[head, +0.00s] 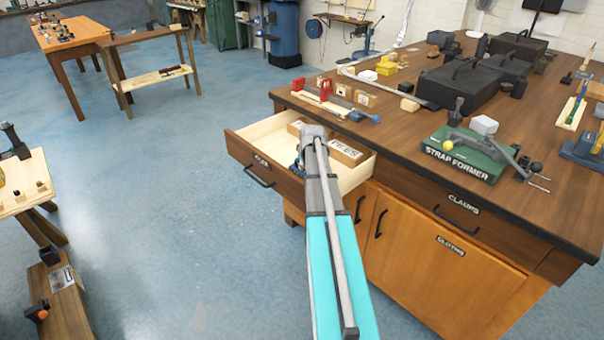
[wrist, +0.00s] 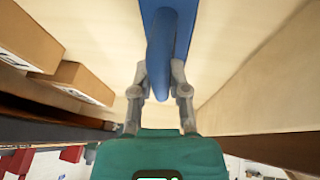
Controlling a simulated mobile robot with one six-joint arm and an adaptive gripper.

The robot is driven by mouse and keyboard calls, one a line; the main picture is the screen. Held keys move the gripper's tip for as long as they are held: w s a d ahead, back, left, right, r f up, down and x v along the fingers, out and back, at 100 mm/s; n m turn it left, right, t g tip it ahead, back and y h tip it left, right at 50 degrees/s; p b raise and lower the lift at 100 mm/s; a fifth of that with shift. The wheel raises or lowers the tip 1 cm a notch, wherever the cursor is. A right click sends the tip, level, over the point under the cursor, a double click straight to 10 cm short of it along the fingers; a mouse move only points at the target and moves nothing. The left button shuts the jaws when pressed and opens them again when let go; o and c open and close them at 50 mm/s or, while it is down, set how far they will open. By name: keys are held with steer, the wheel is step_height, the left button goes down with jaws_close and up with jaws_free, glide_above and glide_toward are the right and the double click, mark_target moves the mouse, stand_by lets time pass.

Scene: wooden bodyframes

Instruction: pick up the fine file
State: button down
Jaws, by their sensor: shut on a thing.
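In the wrist view, my gripper (wrist: 160,78) is shut on a long blue thing, which looks like the fine file (wrist: 160,45). A rounded blue part lies between the two grey fingers, and a flat blue part runs past it to the top edge. No label shows on it. In the head view, my gripper (head: 301,158) reaches down inside the open drawer (head: 265,168), and my arm hides most of it. Whether the file touches the drawer floor, I cannot tell.
A cardboard box marked FILES (head: 345,151) stands in the drawer right of my arm, with another box (head: 295,128) behind. The drawer walls are close around my gripper. The crowded workbench top (head: 400,135) is above and right. Open blue floor (head: 190,190) lies left.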

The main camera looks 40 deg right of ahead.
steer(key=shift+r, duration=0.1)
stand_by(0.5)
steer(key=shift+r+p, duration=0.95)
steer(key=shift+p, duration=0.1)
steer(key=s+a+r+p, duration=0.1)
steer(key=s+r+p, duration=1)
steer(key=s, duration=0.3)
steer(key=shift+a, duration=0.15)
steer(key=c, duration=1.2)
jaws_free()
jaws_close()
